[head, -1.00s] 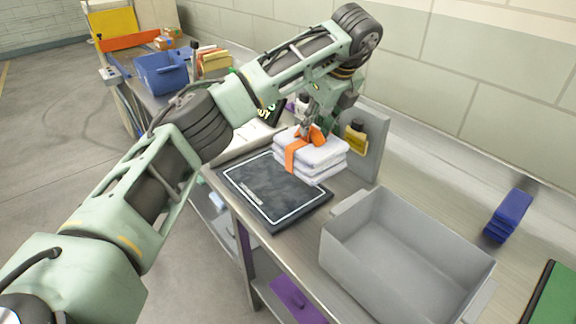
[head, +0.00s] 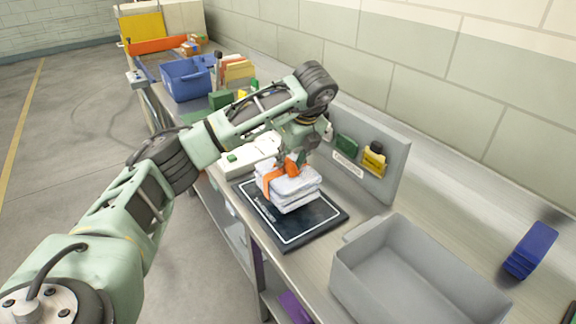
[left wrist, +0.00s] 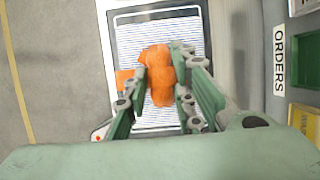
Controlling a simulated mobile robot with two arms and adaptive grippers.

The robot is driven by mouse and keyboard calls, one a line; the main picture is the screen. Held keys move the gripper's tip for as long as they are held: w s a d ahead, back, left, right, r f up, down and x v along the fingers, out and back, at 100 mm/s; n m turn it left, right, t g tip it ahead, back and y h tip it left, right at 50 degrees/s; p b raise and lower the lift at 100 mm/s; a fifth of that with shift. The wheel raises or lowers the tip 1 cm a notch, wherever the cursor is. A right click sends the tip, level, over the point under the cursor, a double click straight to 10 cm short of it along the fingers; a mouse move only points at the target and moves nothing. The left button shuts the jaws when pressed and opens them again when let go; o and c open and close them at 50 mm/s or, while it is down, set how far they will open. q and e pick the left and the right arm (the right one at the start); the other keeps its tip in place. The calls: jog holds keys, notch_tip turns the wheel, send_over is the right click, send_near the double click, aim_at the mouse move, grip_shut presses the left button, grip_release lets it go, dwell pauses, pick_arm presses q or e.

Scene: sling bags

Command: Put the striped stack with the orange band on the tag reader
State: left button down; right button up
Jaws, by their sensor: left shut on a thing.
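The striped stack (head: 289,191) is a pile of folded white cloth with an orange band (head: 268,180) and an orange knot on top. In the head view it is over the far part of the tag reader (head: 308,236), a dark flat pad with a white outline. My left gripper (head: 291,166) is above the stack, shut on its orange knot. In the left wrist view the gripper's fingers (left wrist: 165,90) close around the knot, with the striped cloth (left wrist: 138,42) below. I cannot tell whether the stack touches the reader. My right gripper is not in view.
A grey bin (head: 410,268) stands right of the reader. Behind, a grey upright panel (head: 398,155) holds green and yellow items. A blue stack (head: 531,250) lies at the far right. A blue basket (head: 187,78) and boxes are farther left on the bench.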

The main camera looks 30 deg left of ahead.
pick_arm(q)
notch_tip(320, 180, down, 3)
jog(key=shift+f+p, duration=0.2)
jog(key=shift+p, duration=0.45)
jog(key=shift+f, duration=0.2)
jog(key=c, duration=1.9)
grip_release()
jog(key=o, duration=0.4)
jog(key=shift+o, duration=0.2)
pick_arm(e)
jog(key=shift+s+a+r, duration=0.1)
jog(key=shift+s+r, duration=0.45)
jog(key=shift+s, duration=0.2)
pick_arm(q)
jog(key=b+v, duration=0.1)
jog(key=v, duration=0.4)
jog(key=shift+w+d+r+b, duration=0.1)
jog(key=shift+d+b, duration=0.05)
jog(key=shift+b, duration=0.15)
jog(key=p+v, duration=0.1)
jog(key=v, duration=0.5)
jog(key=shift+r, duration=0.35)
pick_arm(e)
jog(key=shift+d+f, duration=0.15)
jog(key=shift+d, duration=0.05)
pick_arm(q)
jog(key=shift+d, duration=0.15)
